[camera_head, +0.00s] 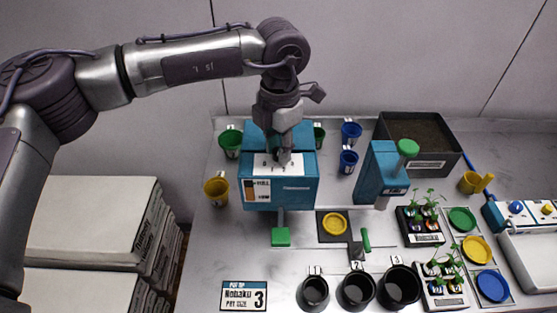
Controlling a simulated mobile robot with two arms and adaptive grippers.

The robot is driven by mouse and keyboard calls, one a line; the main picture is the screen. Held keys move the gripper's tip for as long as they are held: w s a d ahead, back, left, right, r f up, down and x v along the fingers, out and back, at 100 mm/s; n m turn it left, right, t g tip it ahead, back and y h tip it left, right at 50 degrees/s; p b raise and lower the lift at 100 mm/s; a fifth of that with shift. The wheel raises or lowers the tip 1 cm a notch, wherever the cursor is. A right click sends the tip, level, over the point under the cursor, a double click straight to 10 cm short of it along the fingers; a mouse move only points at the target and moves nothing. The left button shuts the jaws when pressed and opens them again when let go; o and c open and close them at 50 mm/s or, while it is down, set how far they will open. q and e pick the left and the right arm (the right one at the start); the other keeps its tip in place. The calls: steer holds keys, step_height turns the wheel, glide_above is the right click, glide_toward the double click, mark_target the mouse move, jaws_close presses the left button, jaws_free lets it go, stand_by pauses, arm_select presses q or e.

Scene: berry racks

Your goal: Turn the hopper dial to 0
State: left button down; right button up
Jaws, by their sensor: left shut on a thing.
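The hopper (295,193) is a blue box on the table, left of the middle in the head view. On its top sits a white dial plate (262,162) with small digits that I cannot read fully. My left gripper (284,158) points down from above onto this plate and is shut on the dial's knob. The fingers hide the knob, so I cannot tell which number it points at. My right gripper is not in view.
A green lever (281,237) sticks out at the hopper's front. A green cup (231,143) and a yellow cup (216,191) stand close on its left. A blue press (379,172) with a green knob stands right. Black pots (357,291) line the front.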

arm_select(q)
steer(key=m+b, duration=0.2)
steer(key=b, duration=0.1)
steer(key=shift+f+m, duration=0.25)
steer(key=shift+m, duration=0.15)
steer(key=m+b, duration=0.2)
steer(key=shift+r+m, duration=0.1)
steer(key=shift+m, duration=0.3)
steer(key=m+b, duration=0.1)
steer(key=m, duration=0.1)
steer(key=shift+r+m, duration=0.1)
steer(key=shift+m, duration=0.2)
steer(key=shift+r+m+b, duration=0.1)
steer(key=shift+m+b, duration=0.7)
steer(key=shift+m, duration=0.8)
steer(key=c, duration=0.9)
jaws_free()
